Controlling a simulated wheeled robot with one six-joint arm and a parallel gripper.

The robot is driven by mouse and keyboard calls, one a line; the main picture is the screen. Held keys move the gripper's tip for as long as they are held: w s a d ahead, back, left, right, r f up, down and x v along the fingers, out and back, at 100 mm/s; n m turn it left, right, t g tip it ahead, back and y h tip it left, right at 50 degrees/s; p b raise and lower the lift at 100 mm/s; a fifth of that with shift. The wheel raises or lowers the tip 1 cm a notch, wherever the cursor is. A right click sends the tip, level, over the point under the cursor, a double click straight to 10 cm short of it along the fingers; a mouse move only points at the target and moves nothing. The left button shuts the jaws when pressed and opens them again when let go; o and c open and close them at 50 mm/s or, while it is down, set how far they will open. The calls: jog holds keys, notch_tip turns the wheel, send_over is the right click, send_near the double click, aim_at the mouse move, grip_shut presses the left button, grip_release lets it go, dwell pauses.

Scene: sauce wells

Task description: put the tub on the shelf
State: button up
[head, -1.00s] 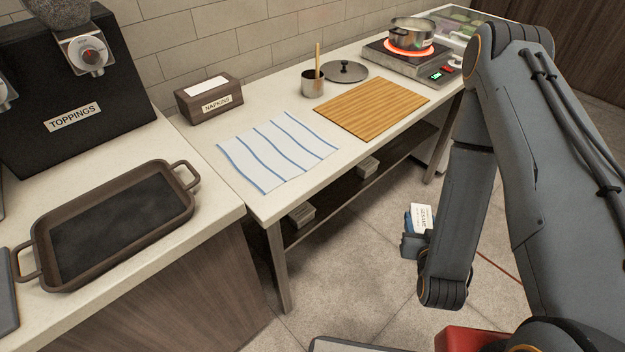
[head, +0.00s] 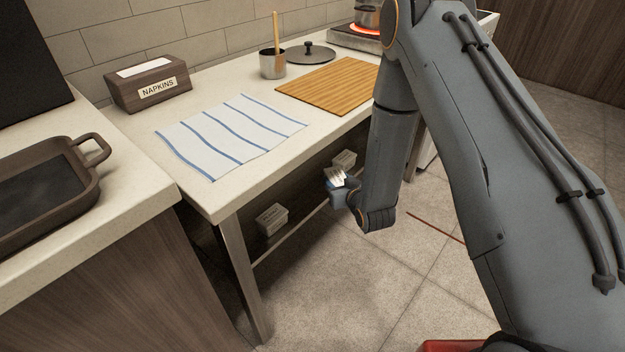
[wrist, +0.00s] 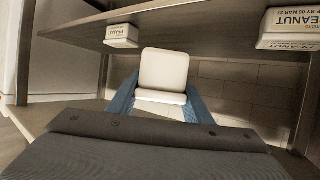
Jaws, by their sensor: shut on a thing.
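My gripper (head: 338,192) has blue fingers and is shut on a small white tub (head: 337,178) with a printed label too small to read here. In the wrist view the tub (wrist: 163,75) sits between the two blue fingers (wrist: 160,100), its pale plain face towards the camera. The dark wooden shelf (wrist: 205,42) runs under the counter, just beyond the held tub. In the head view my gripper is beside the counter's long open side, at about shelf height. Whether the tub touches the shelf cannot be told.
Two other tubs stand on the shelf: one nearer (head: 272,218) and one farther (head: 344,160). In the wrist view, a left tub (wrist: 122,35) and a right tub (wrist: 290,28) read PEANUT, with space between them. A table leg (head: 240,275) stands at the shelf's near end.

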jog(key=w+a+f+n+y+b, duration=0.2)
jog(key=w+a+f+b, duration=0.2)
jog(key=w+a+b, duration=0.5)
jog(key=shift+g, duration=0.5)
jog(key=shift+w+d+f+b, duration=0.2)
jog(key=shift+f+b, duration=0.8)
jog(key=shift+f, duration=0.6)
jog(key=shift+w+d+f+b, duration=0.15)
jog(key=shift+f+b, duration=0.85)
jog(key=shift+f, duration=0.55)
jog(key=shift+s+f, duration=0.1)
jog(key=shift+f, duration=0.4)
jog(key=o, duration=1.5)
jog(key=shift+f, duration=0.1)
jog(key=shift+s, duration=0.1)
